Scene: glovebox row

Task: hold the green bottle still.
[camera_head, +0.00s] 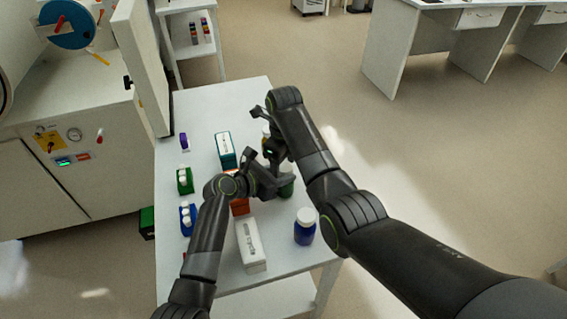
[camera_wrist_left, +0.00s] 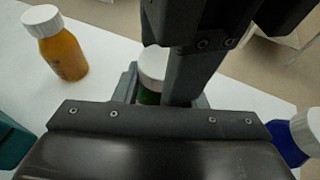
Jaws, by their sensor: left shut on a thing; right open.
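The green bottle (camera_head: 287,188) stands on the white table, partly hidden by my arms. In the left wrist view its white cap and a little green body (camera_wrist_left: 153,64) show between my left gripper's fingers. My left gripper (camera_head: 284,179) reaches in from the left and is shut on the green bottle. My right gripper (camera_head: 264,134) is open, just behind the green bottle in the head view. Dark parts of my right arm cross in front of the cap in the left wrist view.
An orange bottle (camera_wrist_left: 63,50) stands near the right gripper. A blue bottle (camera_head: 304,227) stands nearer the front edge.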

